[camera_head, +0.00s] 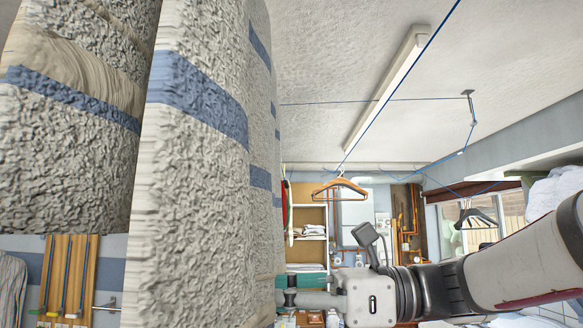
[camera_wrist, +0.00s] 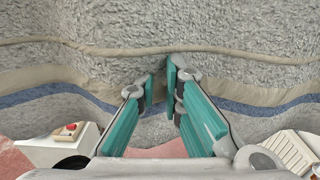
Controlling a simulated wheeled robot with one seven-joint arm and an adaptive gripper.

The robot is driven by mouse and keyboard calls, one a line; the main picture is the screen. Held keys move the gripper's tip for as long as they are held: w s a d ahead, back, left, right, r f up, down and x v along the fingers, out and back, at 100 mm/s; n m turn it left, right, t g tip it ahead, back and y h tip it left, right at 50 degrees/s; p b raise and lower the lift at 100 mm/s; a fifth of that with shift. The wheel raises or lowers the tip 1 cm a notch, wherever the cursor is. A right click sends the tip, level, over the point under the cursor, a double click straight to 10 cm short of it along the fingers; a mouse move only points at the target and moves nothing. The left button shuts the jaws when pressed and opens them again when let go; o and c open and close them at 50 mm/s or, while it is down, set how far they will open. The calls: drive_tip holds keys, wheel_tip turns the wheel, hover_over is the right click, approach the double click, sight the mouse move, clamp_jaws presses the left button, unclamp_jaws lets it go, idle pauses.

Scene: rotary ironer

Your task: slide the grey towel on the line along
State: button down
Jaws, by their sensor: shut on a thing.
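The grey towel (camera_head: 190,215) hangs large and close on the left of the head view. It has a rough weave and blue bands, and its upper end is out of frame. In the wrist view the towel (camera_wrist: 235,70) fills the top, with a beige hem and a blue stripe. My gripper (camera_wrist: 162,82) has teal fingers that converge on the towel, with a narrow fold of cloth pinched between the tips. In the head view my arm comes in from the right, and the fingertips are hidden by the towel's edge.
A blue line (camera_head: 400,99) runs under the ceiling to a hook. A wooden hanger (camera_head: 339,189) and a dark hanger (camera_head: 475,217) hang beyond. Shelves (camera_head: 307,240) stand at the back, and white laundry (camera_head: 556,190) lies at the right. Open air lies between the towel and the hangers.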

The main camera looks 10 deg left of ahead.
sight(228, 315)
drive_tip(key=shift+s+d+p, duration=0.25)
drive_tip(key=shift+s+p, duration=0.25)
drive_tip(key=shift+s, duration=0.45)
drive_tip(key=shift+s+d, duration=0.25)
drive_tip(key=shift+s, duration=0.75)
drive_tip(key=shift+s+d, duration=0.2)
drive_tip(key=shift+s, duration=0.75)
drive_tip(key=shift+s+d, duration=0.2)
drive_tip(key=shift+s, duration=0.6)
drive_tip(key=c, duration=1.6)
unclamp_jaws()
drive_tip(key=shift+c, duration=0.2)
drive_tip(key=v, duration=0.6)
